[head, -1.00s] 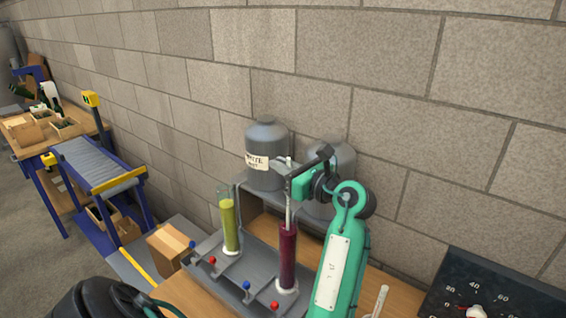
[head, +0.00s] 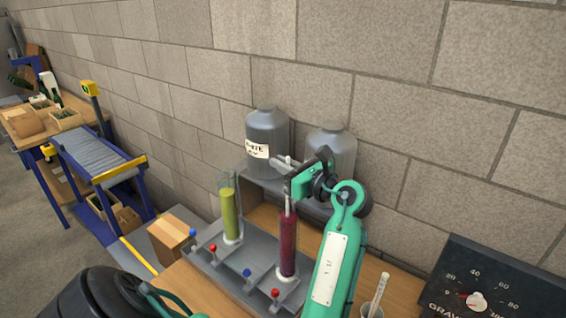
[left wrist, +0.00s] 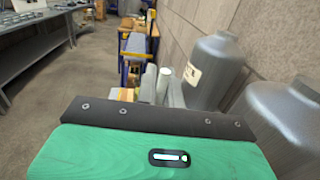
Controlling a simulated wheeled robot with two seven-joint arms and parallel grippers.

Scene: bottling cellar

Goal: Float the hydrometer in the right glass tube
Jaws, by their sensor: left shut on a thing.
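Two upright glass tubes stand in a grey rack (head: 216,267). The left tube (head: 231,215) holds yellow-green liquid and the right tube (head: 288,245) holds dark red liquid. My left gripper (head: 287,169) is shut on the hydrometer (head: 288,203), a thin, pale, upright glass piece. It is held above the right tube, in line with it, its lower end at or inside the tube's mouth; I cannot tell how deep. The gripper's fingers partly hide the stem. The left wrist view shows my green gripper housing, with pale cylinders beyond its edge that I cannot identify surely. My right gripper is out of view.
Two grey canisters, one labelled (head: 267,147) and one plain (head: 331,150), stand behind the tubes. Small red and blue knobs line the rack's front. A cup with a pale stick (head: 376,300) and a black dial gauge (head: 490,285) are at lower right. A cardboard box (head: 170,238) is left.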

